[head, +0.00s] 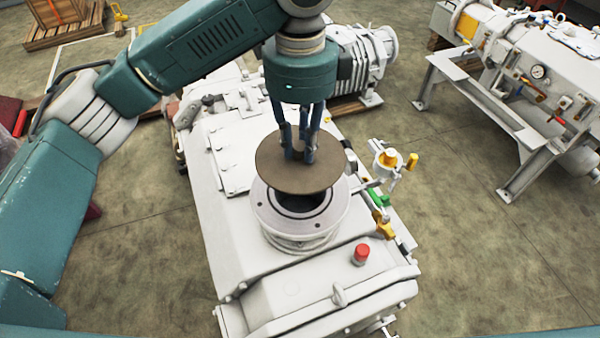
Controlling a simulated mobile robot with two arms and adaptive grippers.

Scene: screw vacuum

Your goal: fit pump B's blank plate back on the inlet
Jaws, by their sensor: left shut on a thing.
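The blank plate (277,178) is a flat brown-grey disc. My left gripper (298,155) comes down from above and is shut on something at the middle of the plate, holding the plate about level. The plate is above the inlet (325,220), a round white flange with bolt holes and a dark opening on top of the white pump. It covers the far part of the opening from this view; the near rim shows. A gap seems to separate plate and flange, its size hard to tell. My right gripper is not in view.
A red-capped fitting (361,254) stands on the pump's near end. A gauge-like fitting with yellow parts (388,160) and a green handle (378,199) are right of the inlet. Another white machine (535,80) stands at the right. Floor between them is clear.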

